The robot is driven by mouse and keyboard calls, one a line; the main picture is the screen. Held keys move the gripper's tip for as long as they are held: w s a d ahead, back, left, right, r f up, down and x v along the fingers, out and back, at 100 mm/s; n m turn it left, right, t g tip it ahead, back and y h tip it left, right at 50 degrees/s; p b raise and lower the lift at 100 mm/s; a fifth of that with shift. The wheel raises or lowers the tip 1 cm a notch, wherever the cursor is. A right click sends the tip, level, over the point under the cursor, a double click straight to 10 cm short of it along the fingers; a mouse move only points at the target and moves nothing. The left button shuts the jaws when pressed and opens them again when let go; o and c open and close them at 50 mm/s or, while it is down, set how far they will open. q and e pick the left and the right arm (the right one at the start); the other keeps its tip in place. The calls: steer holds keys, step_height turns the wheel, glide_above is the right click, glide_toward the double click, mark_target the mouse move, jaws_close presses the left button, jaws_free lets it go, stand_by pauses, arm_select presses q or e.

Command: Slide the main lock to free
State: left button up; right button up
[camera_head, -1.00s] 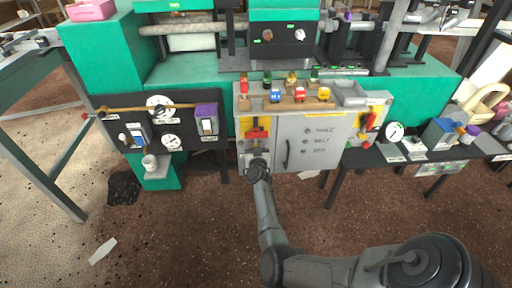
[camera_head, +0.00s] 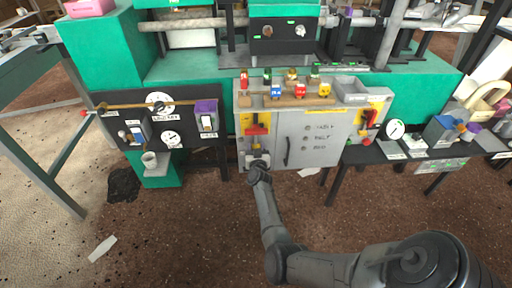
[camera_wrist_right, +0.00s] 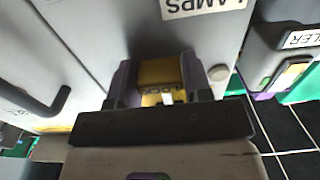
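A yellow block with "LOCK" lettering (camera_wrist_right: 160,74), which I take as the main lock, sits low on the grey cabinet front in the right wrist view. The two fingers of my right gripper (camera_wrist_right: 160,88) stand on either side of it and appear to touch its sides. In the head view my right gripper (camera_head: 257,162) is at the lower left of the grey cabinet (camera_head: 326,160), below a red handle (camera_head: 257,129) on a yellow plate. The gripper hides the lock there. My left gripper is in neither view.
A dark vertical door handle (camera_head: 286,152) is just right of the gripper; it also shows in the right wrist view (camera_wrist_right: 40,104). A dark gauge panel (camera_head: 185,144) stands to the left. Open brown floor (camera_head: 180,235) lies in front.

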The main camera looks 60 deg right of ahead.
steer(key=o, duration=0.4)
steer(key=shift+r, duration=0.1)
steer(key=shift+s+a+p, duration=0.15)
steer(key=shift+a+p, duration=0.15)
steer(key=shift+p, duration=0.05)
steer(key=p+v, duration=0.6)
steer(key=v, duration=0.7)
